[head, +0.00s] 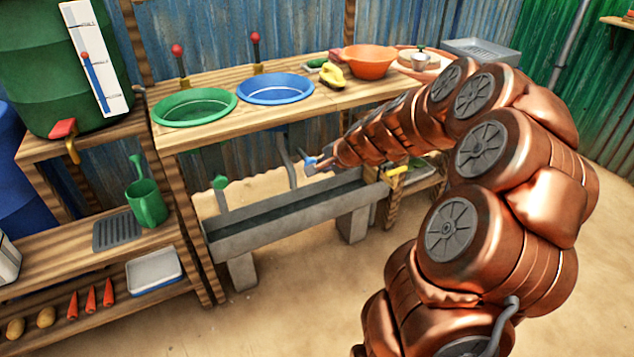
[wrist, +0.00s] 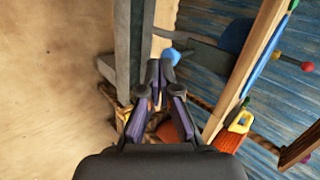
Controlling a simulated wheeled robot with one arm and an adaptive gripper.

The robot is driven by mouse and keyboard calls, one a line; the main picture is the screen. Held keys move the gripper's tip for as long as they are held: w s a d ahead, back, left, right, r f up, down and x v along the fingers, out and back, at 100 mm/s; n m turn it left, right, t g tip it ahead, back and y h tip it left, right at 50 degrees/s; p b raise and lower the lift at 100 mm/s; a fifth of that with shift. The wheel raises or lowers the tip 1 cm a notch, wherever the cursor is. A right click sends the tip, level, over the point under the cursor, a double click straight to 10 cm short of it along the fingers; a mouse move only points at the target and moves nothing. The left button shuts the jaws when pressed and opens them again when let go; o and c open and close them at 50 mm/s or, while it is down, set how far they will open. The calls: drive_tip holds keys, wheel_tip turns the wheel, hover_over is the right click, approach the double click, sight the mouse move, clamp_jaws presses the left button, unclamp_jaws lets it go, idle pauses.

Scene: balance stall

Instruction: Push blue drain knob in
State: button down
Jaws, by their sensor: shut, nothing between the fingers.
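The blue drain knob (head: 310,162) sits below the blue basin (head: 275,91), at the front of a grey pipe above the trough. In the wrist view the blue knob (wrist: 171,55) shows just beyond my fingertips, slightly to their right. My gripper (wrist: 160,68) is shut and empty, with its tips close together. In the head view my gripper (head: 325,164) is right at the knob's right side, partly covered by my arm. I cannot tell whether the tips touch the knob. How far in the knob sits is not clear.
A green knob (head: 220,183) stands under the green basin (head: 194,107). A grey trough (head: 285,222) runs below both knobs. The wooden counter (head: 215,139) overhangs above. The sandy floor in front is clear.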

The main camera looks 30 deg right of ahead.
drive_tip(key=d+f+m+h, duration=0.1)
drive_tip(key=d+f+m, duration=0.15)
drive_tip(key=d, duration=0.35)
drive_tip(key=w+r+b+x, duration=0.2)
drive_tip(key=x, duration=1.1)
drive_tip(key=shift+w+b, duration=0.15)
drive_tip(key=shift+b, duration=0.25)
